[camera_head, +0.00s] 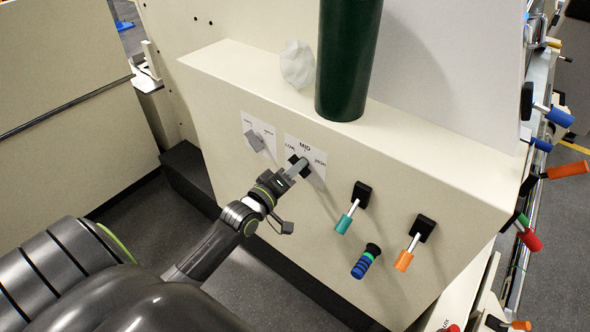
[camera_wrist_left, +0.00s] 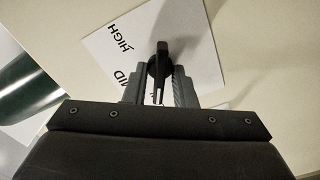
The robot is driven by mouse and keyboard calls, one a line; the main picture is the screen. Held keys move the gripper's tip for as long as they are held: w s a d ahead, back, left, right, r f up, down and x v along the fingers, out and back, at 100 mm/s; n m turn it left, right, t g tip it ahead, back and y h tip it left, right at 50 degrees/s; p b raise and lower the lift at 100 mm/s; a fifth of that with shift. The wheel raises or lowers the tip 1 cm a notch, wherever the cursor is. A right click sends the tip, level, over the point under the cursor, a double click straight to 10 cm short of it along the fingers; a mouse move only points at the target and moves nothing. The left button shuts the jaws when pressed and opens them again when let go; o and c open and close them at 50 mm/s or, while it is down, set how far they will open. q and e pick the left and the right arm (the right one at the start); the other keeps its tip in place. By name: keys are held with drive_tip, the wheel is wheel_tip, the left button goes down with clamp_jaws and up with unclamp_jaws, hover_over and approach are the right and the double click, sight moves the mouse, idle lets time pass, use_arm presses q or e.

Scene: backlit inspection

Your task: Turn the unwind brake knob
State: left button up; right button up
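The black knob (camera_wrist_left: 160,62) sits on a white label marked LOW, MID and HIGH (camera_head: 305,147) on the cream panel. Its pointer is a narrow bar, seen between my left fingers in the left wrist view. My left gripper (camera_head: 297,169) is at the knob, with one finger on each side of it. The left wrist view shows the left gripper (camera_wrist_left: 160,92) open, with light gaps between the fingers and the bar. In the head view the gripper hides most of the knob. My right gripper is not in view.
A grey knob (camera_head: 254,141) on another label is just left. Levers with teal (camera_head: 343,225), blue (camera_head: 362,266) and orange (camera_head: 404,261) handles stick out to the right. A dark green cylinder (camera_head: 346,60) and a pale crumpled object (camera_head: 297,65) stand on the ledge above.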

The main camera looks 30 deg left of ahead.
use_arm(q)
clamp_jaws()
drive_tip(key=shift+m, duration=0.3)
drive_tip(key=m+b, duration=0.3)
drive_tip(key=m, duration=0.8)
drive_tip(key=shift+f, duration=0.1)
idle(0.3)
drive_tip(key=shift+o, duration=1.2)
unclamp_jaws()
